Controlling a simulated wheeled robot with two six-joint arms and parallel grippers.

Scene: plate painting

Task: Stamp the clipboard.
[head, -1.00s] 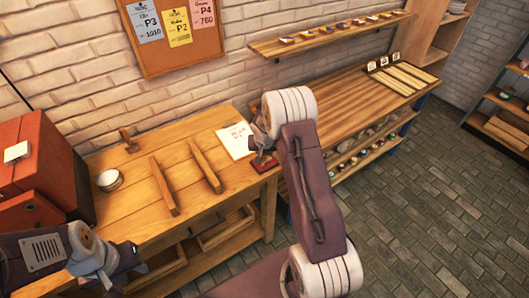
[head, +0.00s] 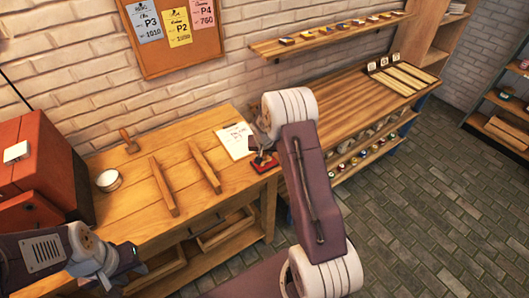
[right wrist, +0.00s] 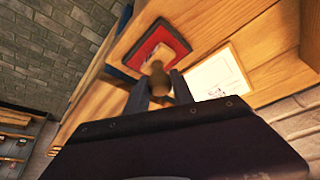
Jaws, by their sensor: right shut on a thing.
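The clipboard (head: 235,140) lies on the wooden workbench with a white sheet that bears dark writing. It also shows in the right wrist view (right wrist: 218,76), to the right of the ink pad. The red ink pad (right wrist: 144,43) lies at the bench's right end, near the clipboard. My right gripper (right wrist: 160,88) is shut on the wooden-handled stamp (right wrist: 156,70), over the pad. I cannot tell whether the stamp touches the pad. In the head view my right gripper (head: 263,156) is partly hidden by its wrist. My left gripper (head: 127,279) is at the lower left, its fingers unclear.
Two wooden bars (head: 163,186) lie on the bench. A white bowl (head: 109,180) and a wooden-handled tool (head: 129,141) are to their left. A red cabinet (head: 38,160) stands at the left end. A second wooden table (head: 340,100) stands to the right.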

